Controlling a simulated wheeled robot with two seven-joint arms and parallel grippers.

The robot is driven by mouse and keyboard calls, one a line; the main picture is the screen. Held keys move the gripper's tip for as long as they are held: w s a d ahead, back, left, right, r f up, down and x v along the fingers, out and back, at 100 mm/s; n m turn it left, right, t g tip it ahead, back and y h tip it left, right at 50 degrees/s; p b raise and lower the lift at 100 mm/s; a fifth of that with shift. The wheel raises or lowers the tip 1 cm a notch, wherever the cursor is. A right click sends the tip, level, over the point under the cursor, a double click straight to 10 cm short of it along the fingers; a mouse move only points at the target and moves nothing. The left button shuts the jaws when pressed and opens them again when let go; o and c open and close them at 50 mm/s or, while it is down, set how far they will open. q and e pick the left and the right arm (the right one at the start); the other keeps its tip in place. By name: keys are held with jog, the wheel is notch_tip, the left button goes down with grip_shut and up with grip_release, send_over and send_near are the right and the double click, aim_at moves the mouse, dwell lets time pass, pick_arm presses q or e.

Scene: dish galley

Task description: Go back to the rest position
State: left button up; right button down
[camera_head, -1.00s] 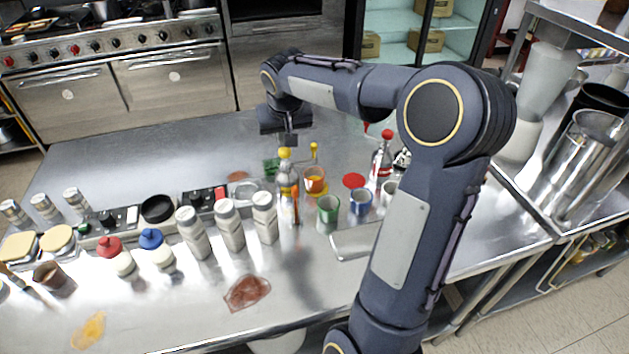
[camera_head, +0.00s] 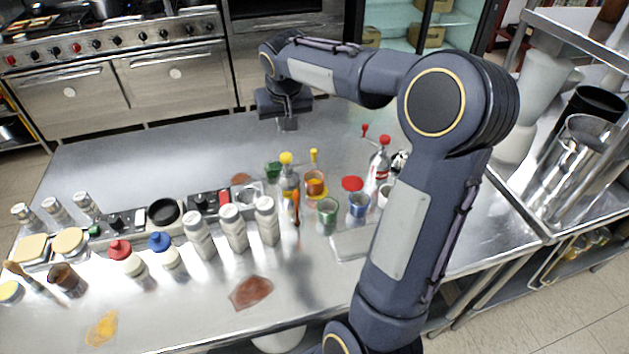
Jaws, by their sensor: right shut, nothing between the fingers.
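My right gripper (camera_head: 287,124) points down above the far part of the steel table (camera_head: 150,150), behind the yellow-capped bottle (camera_head: 288,178). It is shut and holds nothing. My right arm reaches in from the lower right and bends over the table, hiding part of its right side. My left gripper is not in view.
White shaker bottles (camera_head: 233,228), red-topped (camera_head: 127,258) and blue-topped (camera_head: 166,250) bottles stand along the table. A green cup (camera_head: 327,216), a blue cup (camera_head: 358,208) and a red-capped bottle (camera_head: 380,163) stand near my arm. Stains mark the front. The far left table is clear.

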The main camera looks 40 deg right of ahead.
dwell(0.4)
jog(key=s+a+f+n+y, duration=0.2)
jog(key=s+a+y, duration=0.1)
jog(key=s+a, duration=0.7)
jog(key=s+a+f+n+t+y, duration=0.1)
jog(key=s+a+f+n+y, duration=0.1)
jog(key=s+a, duration=0.8)
jog(key=s+f+y, duration=0.1)
jog(key=s, duration=0.4)
jog(key=shift+a+t, duration=0.2)
jog(key=shift+t, duration=0.1)
jog(key=shift+s+d, duration=0.1)
jog(key=shift+s, duration=0.05)
